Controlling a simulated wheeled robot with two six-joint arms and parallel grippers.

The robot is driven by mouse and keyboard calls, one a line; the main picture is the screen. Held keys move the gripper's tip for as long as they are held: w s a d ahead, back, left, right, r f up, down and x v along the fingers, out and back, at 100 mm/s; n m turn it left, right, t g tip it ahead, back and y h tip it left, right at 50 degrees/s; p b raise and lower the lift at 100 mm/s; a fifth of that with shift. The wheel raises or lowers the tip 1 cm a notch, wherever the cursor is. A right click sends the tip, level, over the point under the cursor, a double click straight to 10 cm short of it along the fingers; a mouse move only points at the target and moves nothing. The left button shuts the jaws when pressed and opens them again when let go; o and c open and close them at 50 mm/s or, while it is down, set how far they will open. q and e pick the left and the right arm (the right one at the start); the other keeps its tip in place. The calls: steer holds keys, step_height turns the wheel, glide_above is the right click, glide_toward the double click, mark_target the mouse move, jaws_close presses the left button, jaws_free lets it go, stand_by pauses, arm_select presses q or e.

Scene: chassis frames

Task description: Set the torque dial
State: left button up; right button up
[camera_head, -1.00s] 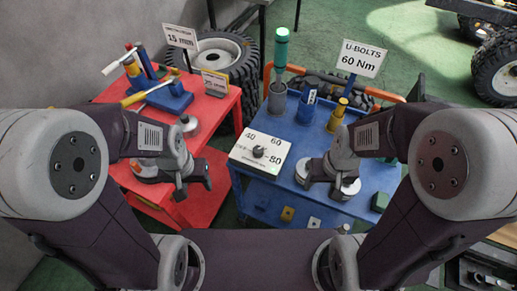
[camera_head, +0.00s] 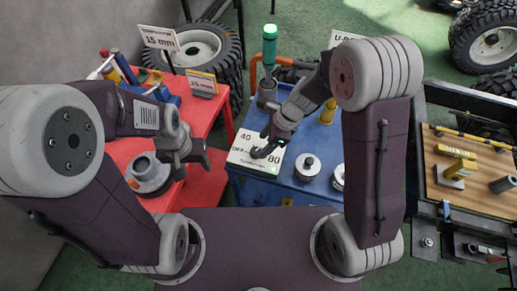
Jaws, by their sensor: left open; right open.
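The white dial plate (camera_head: 241,158) lies on the near left part of the blue cart top (camera_head: 321,144). The marks 40 and 80 show on it; the 60 mark and the knob are hidden by my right gripper. My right gripper (camera_head: 267,149) is open and points down over the middle of the plate; I cannot tell whether its fingers touch the knob. My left gripper (camera_head: 194,165) is open and empty over the red table's near right part. The U-bolts sign (camera_head: 342,39) is mostly covered by my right arm.
The red table (camera_head: 209,112) holds tools and a 15 mm sign (camera_head: 159,38). A wooden-topped bench (camera_head: 440,200) is at right.

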mark_target(256, 150)
steer(key=x, duration=0.2)
steer(key=w+b+x, duration=0.1)
steer(key=x, duration=0.2)
steer(key=shift+a+f, duration=0.15)
steer(key=shift+s+f, duration=0.1)
steer(key=shift+s, duration=0.25)
steer(key=shift+w, duration=0.25)
steer(key=c, duration=0.4)
jaws_close()
arm_select(q)
steer(key=shift+w+a+f, duration=0.15)
steer(key=shift+w+f, duration=0.1)
steer(key=shift+f, duration=0.2)
steer(key=shift+w+a+f, duration=0.1)
steer(key=shift+w+f, duration=0.1)
steer(key=shift+f, duration=0.2)
steer(key=shift+r, duration=0.1)
